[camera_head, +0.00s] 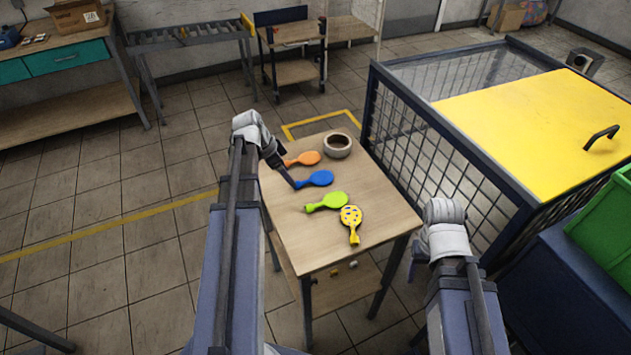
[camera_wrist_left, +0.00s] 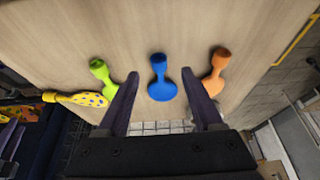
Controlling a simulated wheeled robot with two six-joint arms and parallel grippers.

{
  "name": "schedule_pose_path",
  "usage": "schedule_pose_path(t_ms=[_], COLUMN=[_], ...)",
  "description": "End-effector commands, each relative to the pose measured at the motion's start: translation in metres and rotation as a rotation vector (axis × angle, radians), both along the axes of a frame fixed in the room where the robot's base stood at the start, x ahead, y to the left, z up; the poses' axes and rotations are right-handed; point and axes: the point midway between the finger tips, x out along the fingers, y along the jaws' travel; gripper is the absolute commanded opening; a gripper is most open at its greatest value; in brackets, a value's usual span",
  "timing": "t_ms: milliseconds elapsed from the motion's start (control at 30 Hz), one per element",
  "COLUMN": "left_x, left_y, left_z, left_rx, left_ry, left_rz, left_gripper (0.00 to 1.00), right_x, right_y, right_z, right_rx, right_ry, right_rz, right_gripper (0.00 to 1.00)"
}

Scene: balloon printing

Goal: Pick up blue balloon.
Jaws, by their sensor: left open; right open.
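The blue balloon (camera_head: 320,178) lies flat on the wooden table (camera_head: 375,225), between the orange balloon (camera_head: 309,158) and the green balloon (camera_head: 331,199). My left gripper (camera_head: 287,176) is by its neck in the head view. In the left wrist view, the open left fingers (camera_wrist_left: 160,74) appear on either side of the blue balloon (camera_wrist_left: 160,88), with nothing held. Whether they touch it cannot be told. A yellow spotted balloon (camera_head: 351,217) lies nearer the front.
A round bowl (camera_head: 338,146) stands at the table's back. A mesh cage with a yellow top (camera_head: 530,120) stands close along the table's right side. A green crate (camera_head: 605,230) is at the far right. The floor left of the table is clear.

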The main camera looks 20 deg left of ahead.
Motion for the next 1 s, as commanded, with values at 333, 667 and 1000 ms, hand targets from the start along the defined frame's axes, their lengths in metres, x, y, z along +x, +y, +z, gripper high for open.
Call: schedule_pose_path(t_ms=[333, 667, 1000], left_x=[0.011, 0.014, 0.014], left_y=[-0.011, -0.014, -0.014], left_z=[-0.041, -0.045, -0.045], left_rx=[0.0, 0.0, 0.0], left_ry=[0.0, 0.0, 0.0], left_rz=[0.0, 0.0, 0.0], left_gripper=[0.68, 0.68, 0.33], right_x=[0.0, 0.0, 0.0], right_y=[0.0, 0.0, 0.0], right_z=[-0.041, -0.045, -0.045], right_rx=[0.0, 0.0, 0.0], right_ry=[0.0, 0.0, 0.0], right_rz=[0.0, 0.0, 0.0], right_gripper=[0.6, 0.6, 0.6])
